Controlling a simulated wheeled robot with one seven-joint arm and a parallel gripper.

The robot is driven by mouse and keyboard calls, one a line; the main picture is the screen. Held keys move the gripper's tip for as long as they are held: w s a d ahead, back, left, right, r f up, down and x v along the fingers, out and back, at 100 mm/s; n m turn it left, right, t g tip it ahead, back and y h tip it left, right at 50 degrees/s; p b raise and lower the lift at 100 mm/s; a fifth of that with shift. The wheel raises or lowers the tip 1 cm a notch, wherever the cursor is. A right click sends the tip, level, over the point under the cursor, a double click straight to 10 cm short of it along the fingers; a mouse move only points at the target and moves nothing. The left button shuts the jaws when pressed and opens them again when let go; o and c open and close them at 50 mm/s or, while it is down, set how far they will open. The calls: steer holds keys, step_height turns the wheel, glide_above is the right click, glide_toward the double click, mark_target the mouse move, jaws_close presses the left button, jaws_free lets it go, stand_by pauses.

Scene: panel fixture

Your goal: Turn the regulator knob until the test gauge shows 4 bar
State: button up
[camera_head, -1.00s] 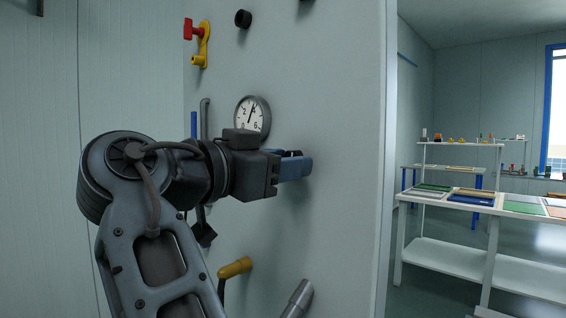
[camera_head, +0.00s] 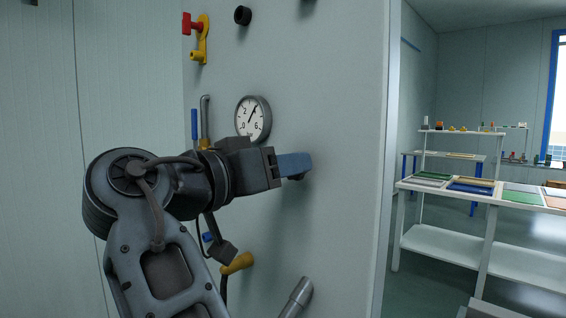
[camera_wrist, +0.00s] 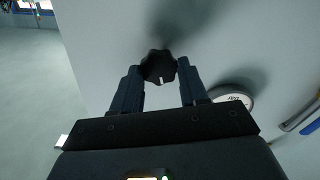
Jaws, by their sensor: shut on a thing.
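The dark lobed regulator knob (camera_wrist: 158,67) shows in the wrist view on the pale panel, with a white mark on its face. My gripper (camera_wrist: 159,70) is shut on it, one finger on each side. In the head view my gripper (camera_head: 296,166) reaches the panel below and right of the gauge, and its fingers mostly hide the knob. The round white test gauge (camera_head: 254,122) shows a needle pointing up and slightly right, around the 4 position; the exact reading is too small to tell. Its rim (camera_wrist: 235,98) also shows at the right in the wrist view, partly covered.
A red and yellow valve (camera_head: 200,38) and a black knob (camera_head: 242,15) are above. A yellow handle (camera_head: 238,263) and a grey pipe (camera_head: 297,298) are below my arm. Shelves (camera_head: 470,190) stand beyond the panel's right edge.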

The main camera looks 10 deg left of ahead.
steer(key=o, duration=1.1)
steer(key=shift+c, duration=0.2)
steer(key=b+v, duration=0.1)
steer(key=v, duration=0.6)
steer(key=shift+s+a, duration=0.25)
steer(key=shift+s, duration=0.05)
steer(key=shift+r, duration=0.1)
